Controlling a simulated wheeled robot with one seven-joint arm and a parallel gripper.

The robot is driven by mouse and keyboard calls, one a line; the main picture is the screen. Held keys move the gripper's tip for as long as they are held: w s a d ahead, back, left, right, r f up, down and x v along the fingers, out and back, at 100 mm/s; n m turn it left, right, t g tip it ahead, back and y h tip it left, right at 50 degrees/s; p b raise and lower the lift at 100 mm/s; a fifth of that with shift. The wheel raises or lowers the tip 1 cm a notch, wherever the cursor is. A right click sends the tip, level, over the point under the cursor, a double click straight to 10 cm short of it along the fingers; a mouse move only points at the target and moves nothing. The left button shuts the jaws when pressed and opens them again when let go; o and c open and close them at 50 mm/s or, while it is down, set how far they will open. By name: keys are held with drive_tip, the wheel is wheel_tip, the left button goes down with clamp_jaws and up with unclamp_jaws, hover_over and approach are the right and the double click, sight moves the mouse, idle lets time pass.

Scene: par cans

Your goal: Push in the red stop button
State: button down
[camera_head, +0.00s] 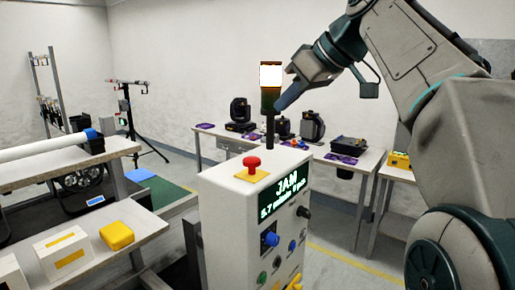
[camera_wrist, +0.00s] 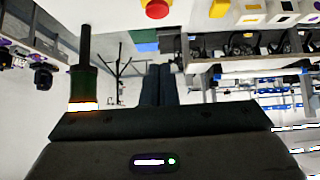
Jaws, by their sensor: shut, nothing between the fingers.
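The red stop button (camera_head: 253,163) is a round mushroom head on a yellow plate (camera_head: 251,175), on top of a white control box (camera_head: 225,205). It stands up from the plate. In the wrist view the red button (camera_wrist: 157,9) shows at the top edge, partly cut off. My gripper (camera_head: 281,104) is shut and empty, in the air above and to the right of the button in the head view, apart from it. In the wrist view my shut fingers (camera_wrist: 160,84) point up the picture, below the button.
A signal light (camera_head: 270,76) on a dark pole rises from the box, close to my gripper in the head view. The box front has a screen (camera_head: 283,194) reading "JAM" and several knobs. A bench with a yellow block (camera_head: 116,235) stands left; equipment tables stand behind.

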hover_over(257, 159)
wheel_tip(257, 159, down, 9)
drive_tip(key=shift+s+r, duration=0.1)
drive_tip(key=shift+s+f, duration=0.1)
drive_tip(key=shift+f, duration=1.05)
drive_tip(key=shift+f, duration=0.1)
drive_tip(key=shift+d+f+b, duration=0.1)
drive_tip(key=shift+f+b, duration=1.1)
drive_tip(key=shift+f, duration=0.1)
wheel_tip(257, 159, up, 5)
drive_tip(key=p, duration=0.3)
drive_tip(key=shift+p, duration=0.3)
drive_tip(key=v, duration=1)
drive_tip(key=shift+b, duration=0.45)
